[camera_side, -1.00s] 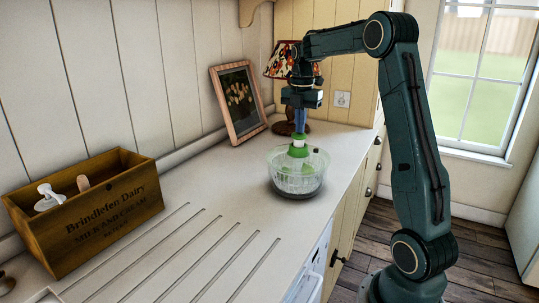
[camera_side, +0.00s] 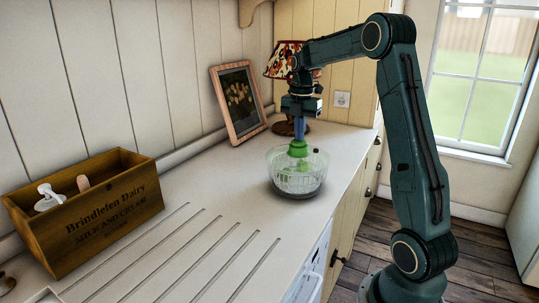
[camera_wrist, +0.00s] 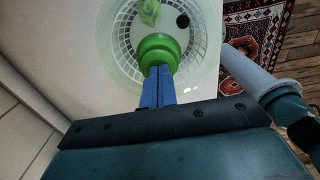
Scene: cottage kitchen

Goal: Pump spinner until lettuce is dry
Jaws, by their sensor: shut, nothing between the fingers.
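The salad spinner (camera_side: 297,184) stands upright on the worktop, a clear bowl with a white slatted basket inside. Its green pump knob (camera_side: 298,148) sits at the top centre. My gripper (camera_side: 299,137) points straight down with its blue fingers shut, and the tips are at the knob's top. In the wrist view the shut blue fingers (camera_wrist: 158,80) meet the green knob (camera_wrist: 157,52), with nothing between them. A light green clump, likely lettuce (camera_wrist: 149,12), shows inside the basket. How wet it is cannot be seen.
A wooden crate (camera_side: 85,225) with a white pump-top bottle stands at the left. A framed picture (camera_side: 238,103) and a patterned lamp (camera_side: 285,60) stand behind the spinner. The worktop (camera_side: 215,195) left of the spinner is clear, with drain grooves in front.

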